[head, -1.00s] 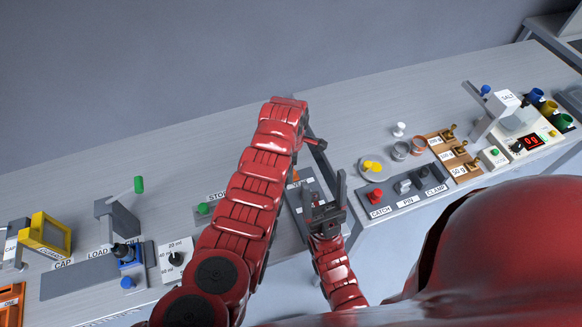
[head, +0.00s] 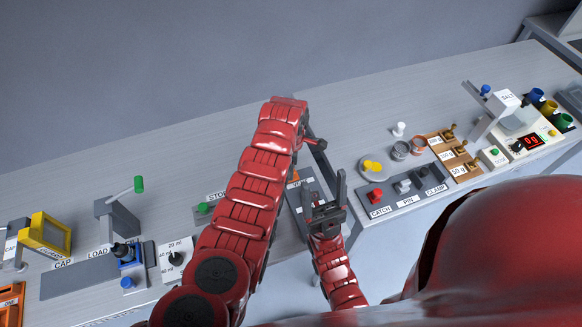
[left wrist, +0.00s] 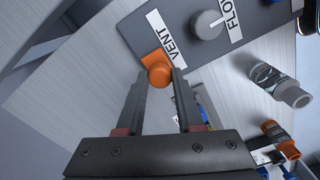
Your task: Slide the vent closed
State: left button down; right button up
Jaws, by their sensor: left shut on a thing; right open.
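In the left wrist view, the orange vent knob (left wrist: 157,66) sits at the edge of a dark grey panel (left wrist: 185,52), beside a white VENT label (left wrist: 162,33). My left gripper (left wrist: 158,76) is shut on the orange knob, with one finger on each side of it. In the head view, a bit of orange (head: 294,177) shows beside my left arm, which hides most of the panel there. My right gripper (head: 326,187) is open and empty, just right of that panel, with its fingers pointing up.
A grey knob (left wrist: 207,25) with a FLOW label is close to the vent. In the head view, a panel with a red CATCH knob (head: 376,197) lies right of my right gripper. A yellow-knobbed disc (head: 372,167) stands behind it. Bare bench lies along the back.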

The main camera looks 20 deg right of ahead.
dwell(0.7)
pick_arm(q)
jog(key=d+b, duration=0.1)
jog(key=b, duration=0.2)
jog(key=d+f+b, duration=0.1)
jog(key=d+b, duration=0.1)
jog(key=b, duration=0.1)
jog(key=shift+w+d, duration=0.15)
jog(key=shift+d, duration=0.05)
jog(key=shift+d+r+b, duration=0.3)
jog(key=shift+d+b, duration=0.6)
jog(key=shift+b, duration=0.15)
jog(key=shift+d+r, duration=0.2)
jog(key=shift+d, duration=0.05)
jog(key=shift+r, duration=0.1)
jog(key=shift+a, duration=0.1)
jog(key=c, duration=1)
grip_release()
jog(key=o, duration=0.5)
